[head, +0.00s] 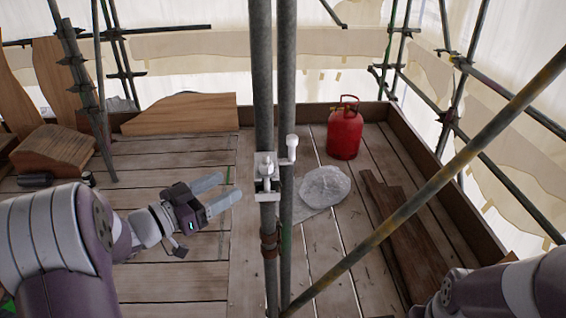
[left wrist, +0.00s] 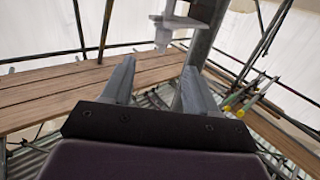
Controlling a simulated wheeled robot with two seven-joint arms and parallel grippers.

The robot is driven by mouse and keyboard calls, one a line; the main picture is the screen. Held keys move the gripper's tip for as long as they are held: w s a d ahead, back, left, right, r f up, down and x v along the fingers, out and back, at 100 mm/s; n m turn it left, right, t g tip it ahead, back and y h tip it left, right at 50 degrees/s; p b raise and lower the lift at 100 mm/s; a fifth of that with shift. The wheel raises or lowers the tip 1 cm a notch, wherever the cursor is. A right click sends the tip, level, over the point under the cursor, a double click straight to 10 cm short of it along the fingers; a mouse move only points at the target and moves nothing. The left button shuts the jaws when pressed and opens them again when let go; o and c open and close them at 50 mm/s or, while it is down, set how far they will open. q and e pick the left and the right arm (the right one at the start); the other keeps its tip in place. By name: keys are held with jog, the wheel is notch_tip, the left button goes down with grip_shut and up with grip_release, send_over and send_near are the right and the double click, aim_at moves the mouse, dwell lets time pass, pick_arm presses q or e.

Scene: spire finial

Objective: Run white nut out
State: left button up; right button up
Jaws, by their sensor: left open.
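A white clamp (head: 267,190) sits on the upright scaffold tube in the middle of the head view. A white nut (head: 266,165) stands on top of it. A white bolt-like piece (head: 291,146) stands up just right of it. My left gripper (head: 229,188) is left of the clamp, its two fingers apart with nothing between them. In the left wrist view the fingers (left wrist: 157,82) frame an empty gap, and the pale clamp with a white stub (left wrist: 163,36) shows beyond them, not touched. My right arm shows at the lower right, but its gripper is out of view.
Two upright scaffold tubes (head: 262,80) stand side by side. A diagonal tube (head: 430,190) crosses the right side. A red gas bottle (head: 345,130), a pale plastic-looking bundle (head: 323,187) and dark planks (head: 395,235) stand on the deck. Wooden boards (head: 180,114) lie at the back left.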

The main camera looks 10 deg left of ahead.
aim_at(261, 167)
pick_arm(q)
jog(key=p+x, duration=0.2)
jog(key=x, duration=0.7)
jog(key=shift+w+d+r, duration=0.1)
jog(key=shift+r, duration=0.1)
jog(key=w, duration=0.1)
jog(key=w+d, duration=0.1)
jog(key=shift+w+d+f, duration=0.1)
jog(key=shift+w+f, duration=0.15)
jog(key=shift+w+d+p, duration=0.1)
jog(key=shift+w+p, duration=0.2)
jog(key=shift+w, duration=0.05)
jog(key=shift+s+d, duration=0.1)
pick_arm(e)
jog(key=r, duration=0.2)
jog(key=shift+w+a+r, duration=0.15)
jog(key=shift+w+r, duration=0.1)
jog(key=shift+r, duration=0.05)
pick_arm(q)
jog(key=c, duration=0.9)
